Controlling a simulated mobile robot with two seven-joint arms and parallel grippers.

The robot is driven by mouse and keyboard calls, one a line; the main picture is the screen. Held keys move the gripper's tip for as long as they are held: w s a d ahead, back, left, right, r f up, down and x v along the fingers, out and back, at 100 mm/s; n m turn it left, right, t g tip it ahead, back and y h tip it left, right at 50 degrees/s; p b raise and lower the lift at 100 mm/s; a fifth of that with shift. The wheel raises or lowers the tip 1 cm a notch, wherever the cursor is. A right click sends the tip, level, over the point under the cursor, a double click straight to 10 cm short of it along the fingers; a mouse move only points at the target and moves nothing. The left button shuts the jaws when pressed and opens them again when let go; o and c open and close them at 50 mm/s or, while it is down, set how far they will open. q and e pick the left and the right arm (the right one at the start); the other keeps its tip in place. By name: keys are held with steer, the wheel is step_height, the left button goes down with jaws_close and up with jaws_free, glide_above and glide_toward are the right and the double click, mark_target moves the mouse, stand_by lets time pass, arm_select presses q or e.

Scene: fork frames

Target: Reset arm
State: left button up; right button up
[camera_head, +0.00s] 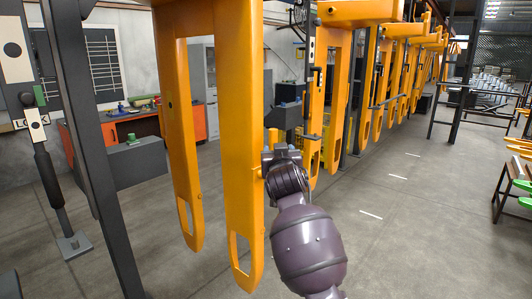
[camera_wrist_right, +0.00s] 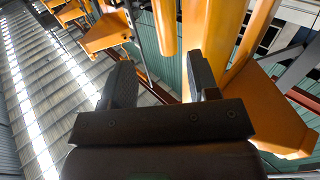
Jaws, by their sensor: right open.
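My purple right arm (camera_head: 308,245) rises from the bottom of the head view, its dark wrist end beside the right edge of the nearest orange fork frame (camera_head: 240,130). I cannot tell whether the wrist touches the frame. In the right wrist view my right gripper (camera_wrist_right: 161,85) has its two dark fingers spread apart, with nothing visible held between them. Orange frame parts (camera_wrist_right: 225,35) show beyond and to the right of the fingers. My left gripper is in neither view.
More orange fork frames (camera_head: 333,90) hang in a row receding to the right. A dark post (camera_head: 92,150) stands at left, with an orange and grey workbench (camera_head: 135,135) behind. A table with green items (camera_head: 508,190) stands at the right edge. The floor aisle (camera_head: 410,220) is clear.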

step_height(320, 180, up, 4)
steer(key=s+n+t+y, duration=0.1)
steer(key=s+t+y, duration=0.1)
steer(key=s+d+f+g, duration=0.1)
steer(key=s+d+f, duration=0.4)
steer(key=f, duration=0.5)
steer(key=s+d+f+g, duration=0.1)
steer(key=s+d+f, duration=0.3)
steer(key=s+f, duration=0.45)
steer(key=s+d+f+g, duration=0.1)
steer(key=s+d+f, duration=0.35)
steer(key=f, duration=0.65)
steer(key=s+d+f+g+h, duration=0.1)
steer(key=s+d+f+g, duration=0.1)
steer(key=s+f, duration=0.7)
steer(key=s+d+f+g+b, duration=0.1)
steer(key=s+d+f+g, duration=0.2)
steer(key=s+f, duration=0.6)
steer(key=s+d, duration=0.1)
steer(key=s, duration=0.5)
steer(key=shift+d+f+g+h, duration=0.3)
steer(key=shift+d+f+h, duration=0.1)
